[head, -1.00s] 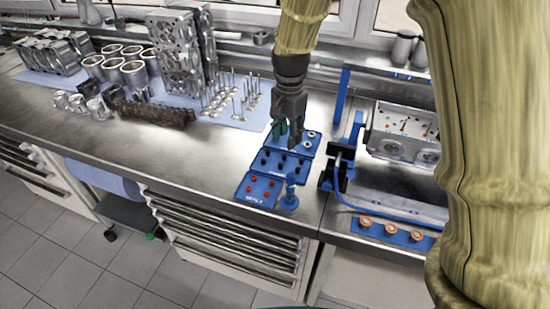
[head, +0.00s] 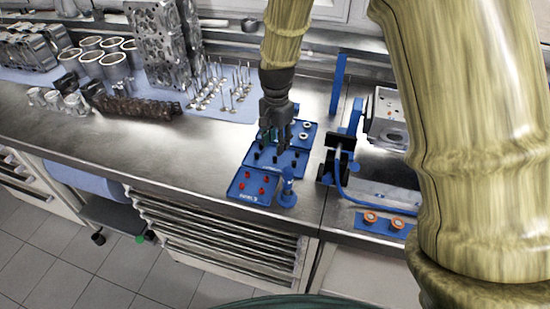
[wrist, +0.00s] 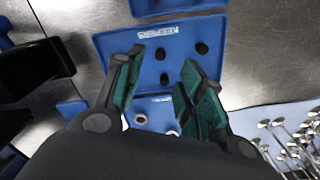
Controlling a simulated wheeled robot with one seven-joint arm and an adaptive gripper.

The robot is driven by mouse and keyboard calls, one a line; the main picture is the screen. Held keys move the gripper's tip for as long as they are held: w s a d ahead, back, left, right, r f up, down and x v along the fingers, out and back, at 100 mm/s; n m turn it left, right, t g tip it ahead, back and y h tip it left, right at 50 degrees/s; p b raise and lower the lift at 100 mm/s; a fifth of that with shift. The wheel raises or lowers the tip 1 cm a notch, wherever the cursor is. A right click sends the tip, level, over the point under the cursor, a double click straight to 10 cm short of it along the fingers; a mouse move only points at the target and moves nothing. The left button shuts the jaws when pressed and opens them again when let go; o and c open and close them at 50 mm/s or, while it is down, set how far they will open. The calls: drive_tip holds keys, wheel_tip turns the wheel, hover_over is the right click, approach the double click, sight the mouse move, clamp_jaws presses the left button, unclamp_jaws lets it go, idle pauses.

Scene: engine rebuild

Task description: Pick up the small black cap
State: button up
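Several small black caps stand upright in a blue tray marked KEEPERS (wrist: 110,43). In the wrist view one cap (wrist: 160,53) shows in the gap between my fingertips, another (wrist: 165,80) sits nearer, and a third (wrist: 202,48) lies just past the right finger. I cannot tell which one is meant. My gripper (wrist: 162,62) is open and empty, with green pads. In the head view my gripper (head: 275,138) points down over the back part of the middle blue tray (head: 300,168), where dark caps also show. The fingers hide part of the tray.
A blue tray with red caps (head: 240,195) lies in front, beside a blue post (head: 287,190). A black-and-blue stand (head: 335,165) is close on the right. Valves (head: 225,95) stand at the back left. The bench at left front is clear.

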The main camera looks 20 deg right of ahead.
sight(275, 157)
drive_tip(key=shift+s+f, duration=0.15)
drive_tip(key=shift+f, duration=0.3)
drive_tip(key=shift+a+f+p, duration=0.15)
drive_tip(key=shift+f+p, duration=1)
drive_tip(key=shift+f, duration=1.4)
clamp_jaws()
